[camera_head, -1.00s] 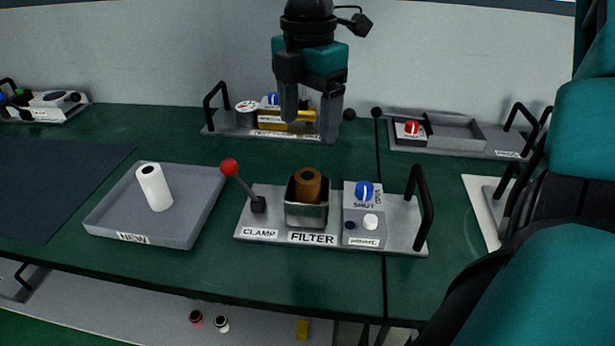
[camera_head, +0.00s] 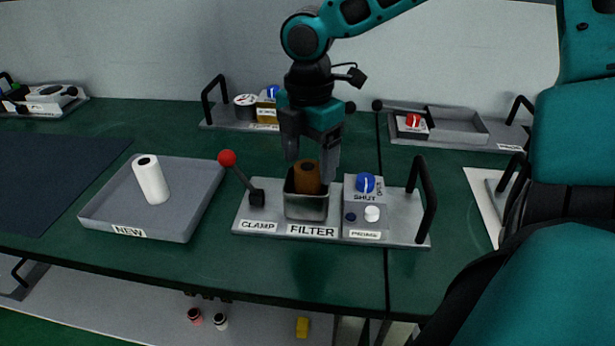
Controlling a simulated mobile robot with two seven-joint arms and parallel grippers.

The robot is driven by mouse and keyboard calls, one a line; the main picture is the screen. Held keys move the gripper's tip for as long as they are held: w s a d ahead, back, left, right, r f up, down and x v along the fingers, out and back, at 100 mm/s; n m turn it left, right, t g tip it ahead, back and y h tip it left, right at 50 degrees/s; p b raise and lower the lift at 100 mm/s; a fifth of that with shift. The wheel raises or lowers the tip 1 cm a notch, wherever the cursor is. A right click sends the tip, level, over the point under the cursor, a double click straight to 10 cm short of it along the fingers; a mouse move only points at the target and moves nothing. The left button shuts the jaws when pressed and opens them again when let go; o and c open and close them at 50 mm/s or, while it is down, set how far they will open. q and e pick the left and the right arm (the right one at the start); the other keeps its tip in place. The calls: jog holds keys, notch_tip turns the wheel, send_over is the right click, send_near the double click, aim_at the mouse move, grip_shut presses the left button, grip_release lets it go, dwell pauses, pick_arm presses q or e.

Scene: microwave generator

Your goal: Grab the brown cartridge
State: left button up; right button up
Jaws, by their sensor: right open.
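The brown cartridge (camera_head: 307,178) stands upright in the metal cup (camera_head: 306,207) of the filter unit at the middle of the table. It looks like a short roll with a dark hole in its top. My right gripper (camera_head: 309,166) points down over the cup, open, with one finger to each side of the cartridge's top. I cannot tell whether the fingers touch it. A white cartridge (camera_head: 151,180) stands tilted in the grey tray labelled NEW (camera_head: 127,218) at the left. My left gripper is not in view.
The clamp lever with a red ball (camera_head: 227,158) stands just left of the cup. A blue knob (camera_head: 366,183) marked SHUT and a black handle (camera_head: 428,200) are to its right. More units stand along the back, one with a red knob (camera_head: 412,120).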

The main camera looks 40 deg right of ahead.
grip_shut()
dwell(0.6)
jog(key=shift+r, duration=0.1)
